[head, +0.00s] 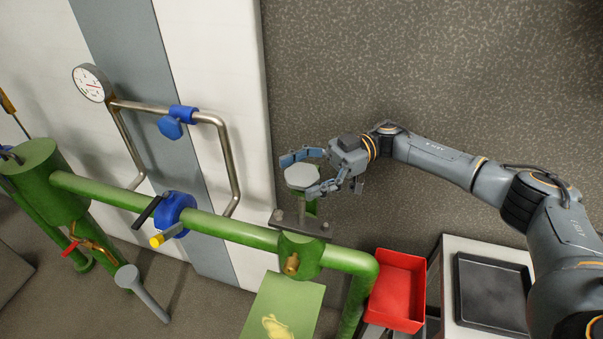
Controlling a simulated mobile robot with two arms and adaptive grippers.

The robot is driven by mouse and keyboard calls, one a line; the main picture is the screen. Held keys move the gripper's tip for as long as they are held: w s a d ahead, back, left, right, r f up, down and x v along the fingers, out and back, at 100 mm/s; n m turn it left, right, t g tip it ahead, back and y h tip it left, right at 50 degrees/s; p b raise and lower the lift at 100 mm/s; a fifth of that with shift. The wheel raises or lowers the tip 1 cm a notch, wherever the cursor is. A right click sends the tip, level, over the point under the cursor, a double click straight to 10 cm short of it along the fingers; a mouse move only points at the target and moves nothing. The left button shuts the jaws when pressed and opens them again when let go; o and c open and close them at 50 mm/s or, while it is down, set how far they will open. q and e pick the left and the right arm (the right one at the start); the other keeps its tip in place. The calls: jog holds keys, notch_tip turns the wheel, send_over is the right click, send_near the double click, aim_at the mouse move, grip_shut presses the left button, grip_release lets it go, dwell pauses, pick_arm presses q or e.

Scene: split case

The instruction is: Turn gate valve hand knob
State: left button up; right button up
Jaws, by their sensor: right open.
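The gate valve (301,250) sits on the green pipe, with a dark flange (301,226) and a green stem above it. Its hand knob (300,177) is a pale grey, many-sided disc on top. My right gripper (299,174) comes in from the right. Its fingers are open, one on the far side and one on the near side of the knob. I cannot tell whether either finger touches it. The left gripper is not in view.
A blue valve (174,214) with a black lever is on the pipe at left. A pressure gauge (91,84) and smaller blue valve (176,121) are on a steel pipe loop. A red bin (398,290) and black tray (492,293) are at lower right.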

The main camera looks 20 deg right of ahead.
aim_at(302, 173)
notch_tip(302, 173, up, 10)
dwell(0.6)
